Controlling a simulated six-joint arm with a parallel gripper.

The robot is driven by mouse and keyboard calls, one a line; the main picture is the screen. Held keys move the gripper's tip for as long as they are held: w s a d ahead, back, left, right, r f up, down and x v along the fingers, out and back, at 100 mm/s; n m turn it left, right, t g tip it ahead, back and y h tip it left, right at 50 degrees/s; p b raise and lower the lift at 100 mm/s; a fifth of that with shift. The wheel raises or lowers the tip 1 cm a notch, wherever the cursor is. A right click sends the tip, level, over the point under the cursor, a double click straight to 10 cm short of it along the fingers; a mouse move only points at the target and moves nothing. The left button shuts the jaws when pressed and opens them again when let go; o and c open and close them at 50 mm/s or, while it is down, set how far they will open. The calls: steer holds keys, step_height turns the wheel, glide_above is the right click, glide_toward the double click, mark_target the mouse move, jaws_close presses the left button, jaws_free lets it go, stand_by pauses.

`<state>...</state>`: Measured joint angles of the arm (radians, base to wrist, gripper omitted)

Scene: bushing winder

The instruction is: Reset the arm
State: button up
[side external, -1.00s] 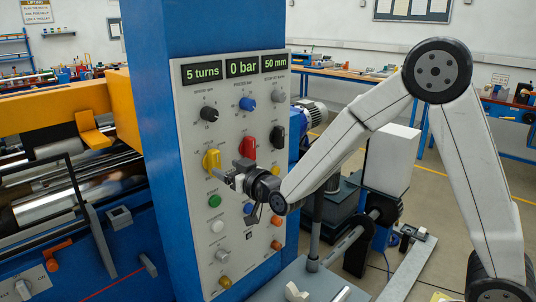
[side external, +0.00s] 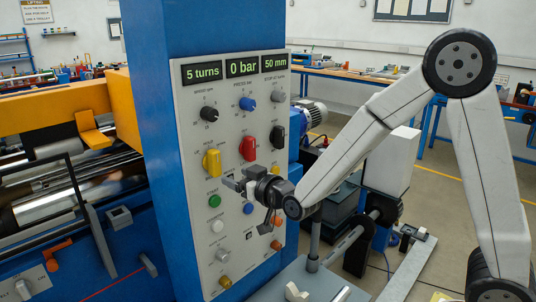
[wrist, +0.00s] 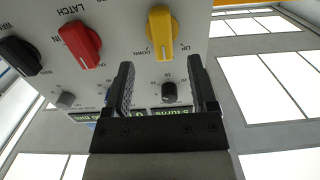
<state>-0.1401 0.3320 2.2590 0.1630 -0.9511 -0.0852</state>
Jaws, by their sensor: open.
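My gripper (side external: 237,184) is in front of the control panel (side external: 188,160), just below and right of the yellow knob (side external: 211,162). The yellow knob (wrist: 161,33) appears above the fingertips there. The red knob (side external: 248,148) is up and right of my gripper, and it also shows in the wrist view (wrist: 80,44).
The panel carries a black knob (side external: 278,137), a blue dial (side external: 248,104) and a green button (side external: 214,201). Displays (side external: 242,68) read 5 turns, 0 bar and 50 mm. The winder's rollers (side external: 60,205) lie left. A grey table (side external: 320,283) is below my arm.

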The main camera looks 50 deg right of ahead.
steer(key=s+d+f+g, duration=0.2)
steer(key=s+f+g, duration=0.4)
steer(key=s, duration=0.5)
steer(key=s+d+f+g, duration=0.2)
steer(key=s+f+g, duration=0.4)
steer(key=s, duration=0.5)
steer(key=g, duration=0.2)
steer(key=shift+s+d+f+g, duration=0.3)
steer(key=shift+s+d, duration=0.05)
steer(key=shift+d, duration=0.05)
